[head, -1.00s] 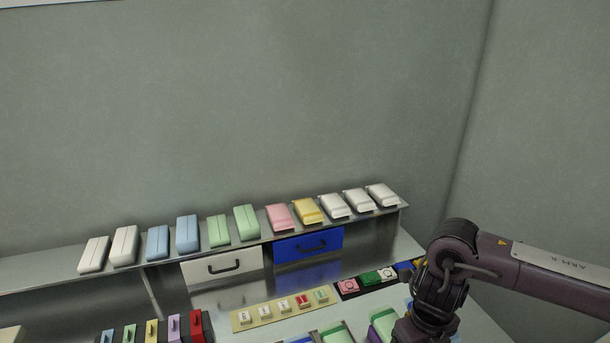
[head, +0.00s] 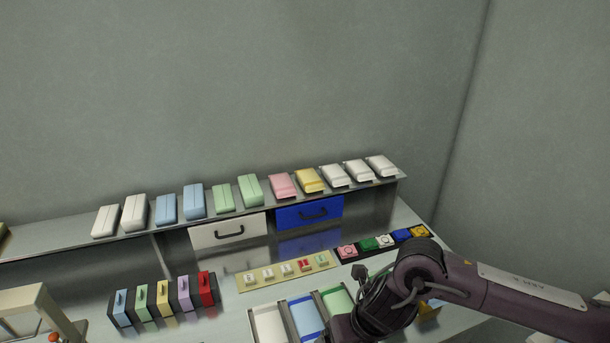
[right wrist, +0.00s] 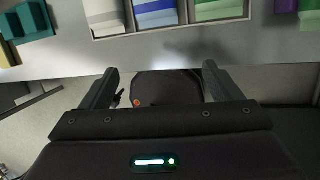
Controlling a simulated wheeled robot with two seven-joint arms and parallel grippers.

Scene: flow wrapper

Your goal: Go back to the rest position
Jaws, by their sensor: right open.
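My right arm comes in from the right in the head view, bent over the right part of the worktop. Its gripper is hidden below the frame there. In the right wrist view my right gripper (right wrist: 160,85) has its two fingers wide apart with nothing between them. It hangs beyond the table's edge (right wrist: 180,52), over the floor and a dark round shape that may be part of my base. My left gripper and arm are not in view.
A shelf holds several wrapped packs, with a white drawer (head: 228,232) and a blue drawer (head: 310,212) below. Button panels (head: 285,272), coloured handled blocks (head: 163,300) and compartment trays (head: 305,318) stand on the worktop. A beige machine (head: 38,310) is at left.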

